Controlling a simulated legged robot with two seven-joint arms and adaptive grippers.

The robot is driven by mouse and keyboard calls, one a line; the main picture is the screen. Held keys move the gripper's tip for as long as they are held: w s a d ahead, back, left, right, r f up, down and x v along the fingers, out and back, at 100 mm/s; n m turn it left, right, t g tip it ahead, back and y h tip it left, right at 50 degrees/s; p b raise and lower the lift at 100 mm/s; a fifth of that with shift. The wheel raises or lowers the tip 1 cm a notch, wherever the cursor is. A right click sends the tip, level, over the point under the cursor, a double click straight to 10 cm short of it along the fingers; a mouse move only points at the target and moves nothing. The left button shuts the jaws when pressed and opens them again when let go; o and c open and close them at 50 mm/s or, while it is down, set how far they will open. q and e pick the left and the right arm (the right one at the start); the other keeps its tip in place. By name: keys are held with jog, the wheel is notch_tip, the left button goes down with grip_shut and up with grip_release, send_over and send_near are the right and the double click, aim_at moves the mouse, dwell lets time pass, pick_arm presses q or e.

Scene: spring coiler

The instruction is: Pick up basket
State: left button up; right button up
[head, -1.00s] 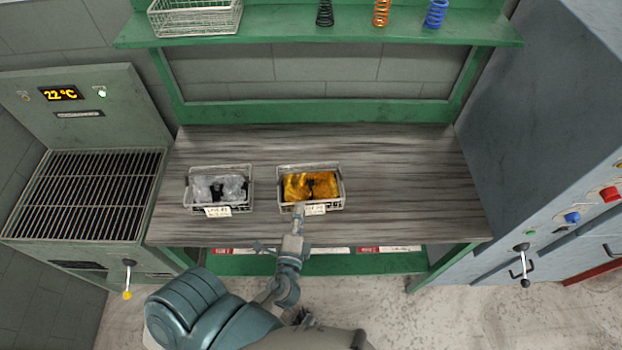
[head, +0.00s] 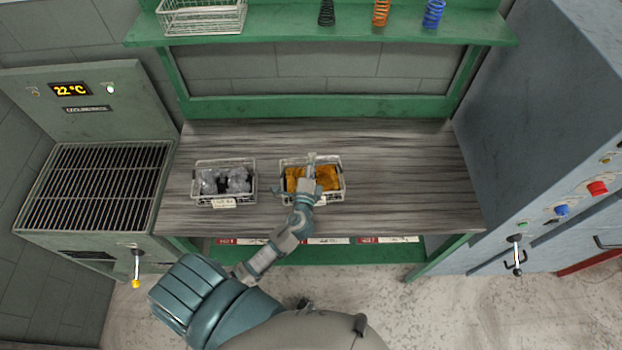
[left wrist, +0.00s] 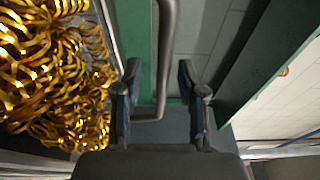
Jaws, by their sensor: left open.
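In the head view, a wire basket (head: 342,184) holding gold coiled material (head: 327,179) stands on the workbench. A second wire basket (head: 203,201) with grey material (head: 238,180) stands to its left. My left gripper (head: 312,160) is over the gold basket and hides part of it. In the left wrist view the left gripper (left wrist: 159,72) is open. A bent metal bar (left wrist: 167,45), which looks like the basket's handle, runs between its fingers. Gold coils (left wrist: 55,75) fill the left side. Whether the fingers touch the bar cannot be told. My right gripper is not seen.
The green shelf (head: 290,38) above carries another wire basket (head: 200,18) and black, orange and blue springs (head: 380,12). A grille-topped machine (head: 95,190) stands left and a grey cabinet (head: 550,130) right. The workbench (head: 410,180) is clear right of the gold basket.

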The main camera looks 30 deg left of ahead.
pick_arm(q)
jog(key=shift+d, duration=0.2)
jog(key=shift+s, duration=0.1)
jog(key=shift+c, duration=1.4)
grip_shut()
jog(key=shift+a, duration=0.1)
jog(key=shift+r, duration=0.1)
